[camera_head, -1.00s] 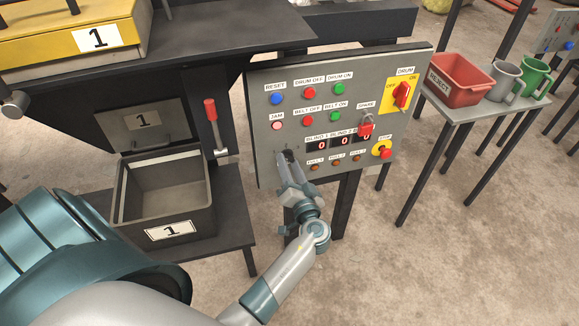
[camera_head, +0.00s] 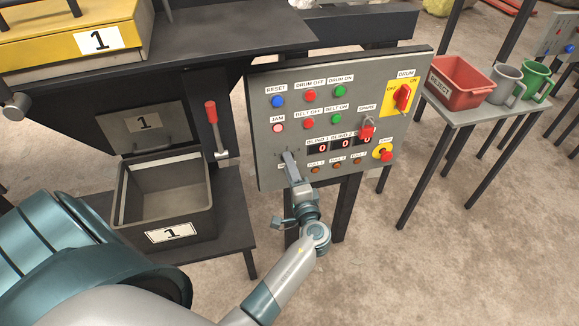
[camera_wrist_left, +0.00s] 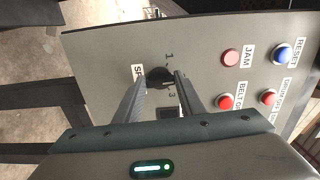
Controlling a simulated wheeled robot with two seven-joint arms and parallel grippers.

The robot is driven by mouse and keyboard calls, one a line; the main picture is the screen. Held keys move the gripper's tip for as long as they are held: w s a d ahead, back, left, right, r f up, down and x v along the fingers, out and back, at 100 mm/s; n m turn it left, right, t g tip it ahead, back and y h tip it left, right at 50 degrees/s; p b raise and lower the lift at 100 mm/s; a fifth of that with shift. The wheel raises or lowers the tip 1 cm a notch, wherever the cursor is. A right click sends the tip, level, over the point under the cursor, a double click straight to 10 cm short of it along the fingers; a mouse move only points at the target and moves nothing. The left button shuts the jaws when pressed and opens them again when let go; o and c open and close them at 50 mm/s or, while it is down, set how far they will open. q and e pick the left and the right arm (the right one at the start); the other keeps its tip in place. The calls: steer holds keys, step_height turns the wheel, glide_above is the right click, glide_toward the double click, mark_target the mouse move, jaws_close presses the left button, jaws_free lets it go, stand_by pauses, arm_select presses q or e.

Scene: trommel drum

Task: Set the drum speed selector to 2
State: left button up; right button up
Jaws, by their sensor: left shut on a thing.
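The drum speed selector (camera_wrist_left: 158,74) is a dark round knob at the lower left of the grey control panel (camera_head: 264,140). Its label, partly hidden, starts with "SP" in the left wrist view. The numerals 1 and 3 show beside the knob; the mark between them is hidden by a fingertip, and I cannot tell where the knob points. My left gripper (camera_head: 289,158) is shut on the knob, one finger on each side of it, and it also shows in the left wrist view (camera_wrist_left: 160,78). In the head view the gripper covers the knob. My right gripper is not in view.
Buttons (camera_head: 310,96), a red spare switch (camera_head: 367,129), the drum switch (camera_head: 402,97) and a stop button (camera_head: 385,155) share the panel. An open bin (camera_head: 208,200) marked 1 and a red-handled lever (camera_head: 212,125) stand left. A reject tray (camera_head: 461,98) stands right.

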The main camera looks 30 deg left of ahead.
arm_select(q)
steer(key=shift+w+r, duration=0.1)
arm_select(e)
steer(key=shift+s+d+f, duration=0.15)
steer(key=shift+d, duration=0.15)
arm_select(q)
steer(key=shift+m, duration=0.3)
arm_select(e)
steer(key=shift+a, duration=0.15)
arm_select(q)
steer(key=o, duration=1)
steer(key=shift+o, duration=0.2)
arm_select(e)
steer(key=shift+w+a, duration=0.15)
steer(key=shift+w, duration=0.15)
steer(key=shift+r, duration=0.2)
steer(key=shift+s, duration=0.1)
